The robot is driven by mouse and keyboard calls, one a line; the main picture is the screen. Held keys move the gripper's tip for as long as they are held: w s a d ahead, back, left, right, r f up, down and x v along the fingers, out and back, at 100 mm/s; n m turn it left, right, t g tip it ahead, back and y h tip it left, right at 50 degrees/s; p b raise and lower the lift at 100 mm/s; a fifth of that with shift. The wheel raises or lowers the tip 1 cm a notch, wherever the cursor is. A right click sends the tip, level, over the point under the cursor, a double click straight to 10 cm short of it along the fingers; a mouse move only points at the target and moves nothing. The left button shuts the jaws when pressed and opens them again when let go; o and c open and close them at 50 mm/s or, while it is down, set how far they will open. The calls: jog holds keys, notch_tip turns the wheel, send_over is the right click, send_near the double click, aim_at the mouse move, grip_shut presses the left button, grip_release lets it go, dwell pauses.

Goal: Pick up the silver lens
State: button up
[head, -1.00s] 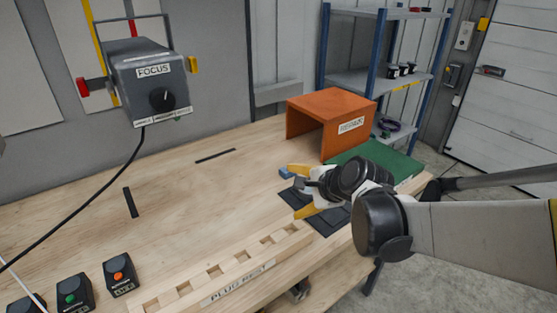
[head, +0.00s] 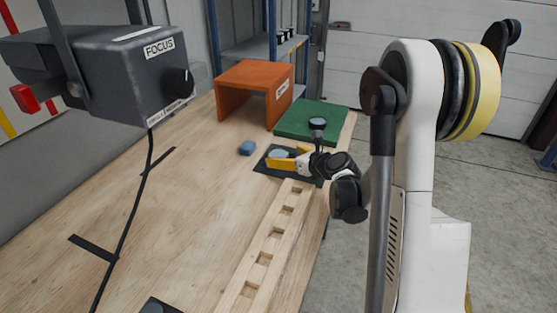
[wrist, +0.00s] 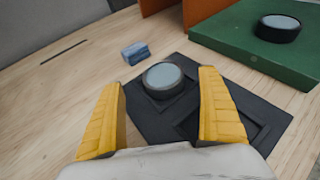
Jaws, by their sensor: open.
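A round lens with a pale grey face and a grey rim (wrist: 163,80) lies in a recess of the black tray (wrist: 148,122). I take it for the silver lens. It also shows in the head view (head: 278,154), partly behind a finger. A second lens, with a blacker rim (wrist: 278,28), sits on the green pad (wrist: 230,45). My gripper (wrist: 161,84) is open and empty. Its yellow fingers point toward the lens on the tray, which appears between and just beyond the fingertips. In the head view my gripper (head: 282,157) is low over the tray.
A small blue block (wrist: 135,53) lies left of the tray. An orange open-fronted box (head: 252,87) stands behind. A slotted wooden rack (head: 264,257) runs along the near side. The grey FOCUS unit (head: 130,75) hangs at left with a cable. Bench at left is mostly clear.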

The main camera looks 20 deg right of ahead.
aim_at(278, 153)
jog(key=b+x, duration=0.2)
jog(key=x, duration=0.4)
jog(key=shift+s+d+f+b, duration=0.1)
jog(key=shift+d+f+b, duration=0.1)
jog(key=shift+b, duration=0.1)
jog(key=shift+s+r, duration=0.1)
jog(key=shift+r, duration=0.05)
jog(key=c, duration=1.4)
